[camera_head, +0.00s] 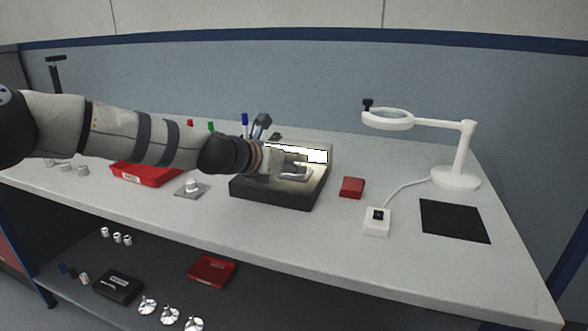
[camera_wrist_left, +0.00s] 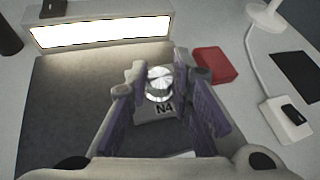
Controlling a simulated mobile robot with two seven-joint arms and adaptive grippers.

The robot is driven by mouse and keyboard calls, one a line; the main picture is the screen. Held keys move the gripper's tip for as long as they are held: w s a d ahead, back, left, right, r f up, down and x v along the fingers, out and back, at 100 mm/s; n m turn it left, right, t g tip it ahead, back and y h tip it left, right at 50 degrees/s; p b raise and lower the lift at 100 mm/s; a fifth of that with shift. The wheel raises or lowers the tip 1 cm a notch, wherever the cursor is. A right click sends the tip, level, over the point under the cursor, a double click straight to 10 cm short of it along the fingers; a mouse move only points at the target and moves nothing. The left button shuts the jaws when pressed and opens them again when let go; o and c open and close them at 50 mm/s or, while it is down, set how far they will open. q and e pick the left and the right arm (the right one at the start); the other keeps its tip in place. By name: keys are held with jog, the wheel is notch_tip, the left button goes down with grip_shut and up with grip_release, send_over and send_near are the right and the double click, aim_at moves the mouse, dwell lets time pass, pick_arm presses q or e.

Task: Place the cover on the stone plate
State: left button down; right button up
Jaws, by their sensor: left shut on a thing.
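The cover (camera_wrist_left: 159,84) is a shiny round metal piece between the fingers of my left gripper (camera_wrist_left: 165,90) in the left wrist view. A pale face marked N4 shows just below it. My left gripper also shows in the head view (camera_head: 294,172), shut on the cover above the right part of the stone plate (camera_head: 268,192). The stone plate is a dark block; its grey top fills the left of the wrist view (camera_wrist_left: 75,110). Whether the cover touches the plate I cannot tell. My right gripper is not in view.
A lit panel (camera_head: 312,154) stands along the plate's back edge. A red block (camera_head: 352,187) lies to the right, with a white switch box (camera_head: 377,222), black mat (camera_head: 455,221) and magnifier lamp (camera_head: 455,178) beyond. A red tray (camera_head: 150,177) is left. The table front is clear.

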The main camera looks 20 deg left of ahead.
pick_arm(q)
jog(key=shift+f, duration=0.65)
jog(key=c, duration=1.4)
grip_release()
jog(key=shift+c, duration=0.2)
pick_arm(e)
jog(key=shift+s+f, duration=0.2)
pick_arm(q)
jog(key=shift+r, duration=0.1)
jog(key=shift+r, duration=0.35)
jog(key=p+v, duration=0.3)
jog(key=v, duration=0.9)
jog(key=shift+f, duration=0.2)
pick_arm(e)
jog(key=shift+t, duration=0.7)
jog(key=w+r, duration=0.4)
